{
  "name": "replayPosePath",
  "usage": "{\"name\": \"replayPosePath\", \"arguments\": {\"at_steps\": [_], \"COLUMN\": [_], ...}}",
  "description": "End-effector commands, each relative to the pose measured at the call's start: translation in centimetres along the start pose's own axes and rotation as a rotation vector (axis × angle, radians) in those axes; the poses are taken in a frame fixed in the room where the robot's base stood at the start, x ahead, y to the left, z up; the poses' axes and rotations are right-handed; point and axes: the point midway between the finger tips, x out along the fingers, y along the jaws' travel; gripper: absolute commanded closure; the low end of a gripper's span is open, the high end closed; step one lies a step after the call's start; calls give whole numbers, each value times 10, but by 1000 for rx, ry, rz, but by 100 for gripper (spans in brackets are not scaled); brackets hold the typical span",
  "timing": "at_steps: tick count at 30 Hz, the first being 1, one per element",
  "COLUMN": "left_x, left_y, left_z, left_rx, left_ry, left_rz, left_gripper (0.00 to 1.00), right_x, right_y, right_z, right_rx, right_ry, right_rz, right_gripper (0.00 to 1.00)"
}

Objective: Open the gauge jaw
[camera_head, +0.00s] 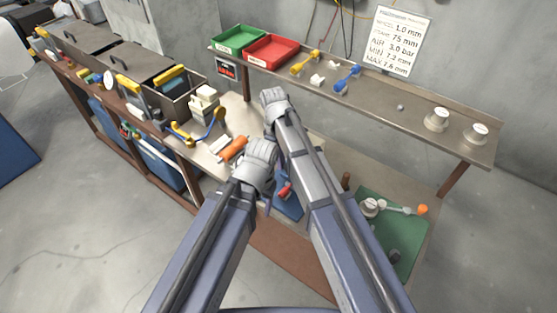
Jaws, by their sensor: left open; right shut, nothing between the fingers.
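I cannot make out for certain which thing is the gauge or its jaw. A small dark box with a red display (227,69) is fixed below the shelf by the green tray. A pale device with a blue and yellow bent handle (205,122) stands on the bench to the left of my grippers. My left gripper (262,148) is open, low over the bench, with an orange cylinder (233,149) just left of it. My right gripper (272,94) is shut and empty, farther back near the shelf's front edge. My arms hide part of the bench.
The raised shelf holds a green tray (238,37), a red tray (270,50), yellow and blue tools and two white spools (437,119). A blue fixture (287,206) stands between my arms. A green mat (408,258) lies at right. Open-lidded bins (140,70) stand left.

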Motion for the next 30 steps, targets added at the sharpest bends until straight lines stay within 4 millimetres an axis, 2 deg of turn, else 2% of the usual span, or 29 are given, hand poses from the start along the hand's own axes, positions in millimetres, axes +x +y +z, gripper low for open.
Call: {"name": "replayPosePath", "arguments": {"at_steps": [7, 30], "left_x": [-1, -16], "left_y": [0, -2], "left_z": [0, 1], "left_rx": [0, 1], "left_ry": [0, 0], "left_rz": [0, 0], "left_gripper": [37, 37], "right_x": [0, -12], "right_y": [-1, -3], "right_z": [2, 12], "right_rx": [-1, -17], "right_ry": [15, 253], "right_rz": [0, 20], "right_gripper": [100, 100]}}
